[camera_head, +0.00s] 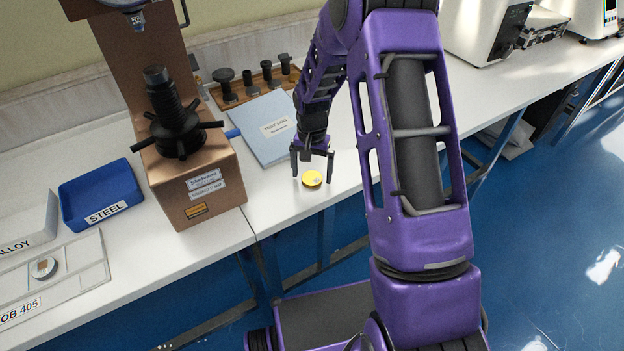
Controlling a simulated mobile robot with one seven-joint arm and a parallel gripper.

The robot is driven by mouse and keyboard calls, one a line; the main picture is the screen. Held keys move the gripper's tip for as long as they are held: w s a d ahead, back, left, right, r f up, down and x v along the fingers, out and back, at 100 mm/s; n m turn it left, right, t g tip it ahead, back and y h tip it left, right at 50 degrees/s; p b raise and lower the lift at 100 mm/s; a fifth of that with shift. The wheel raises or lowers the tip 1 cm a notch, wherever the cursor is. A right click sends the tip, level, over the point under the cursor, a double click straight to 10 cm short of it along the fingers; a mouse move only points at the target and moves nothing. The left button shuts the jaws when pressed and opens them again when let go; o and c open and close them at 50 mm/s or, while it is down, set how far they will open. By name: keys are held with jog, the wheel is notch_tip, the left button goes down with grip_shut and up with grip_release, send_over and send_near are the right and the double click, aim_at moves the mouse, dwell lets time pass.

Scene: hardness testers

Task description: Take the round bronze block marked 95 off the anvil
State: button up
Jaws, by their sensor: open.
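The brown hardness tester (200,186) stands to the left. Its black anvil (156,75) on the threaded spindle shows no block on top. The indenter (137,20) is above it.
A blue logbook (270,145) and a wooden rack (236,101) of black parts lie behind my gripper.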

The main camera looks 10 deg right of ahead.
jog(key=shift+f, duration=0.35)
jog(key=shift+r, duration=0.1)
grip_shut()
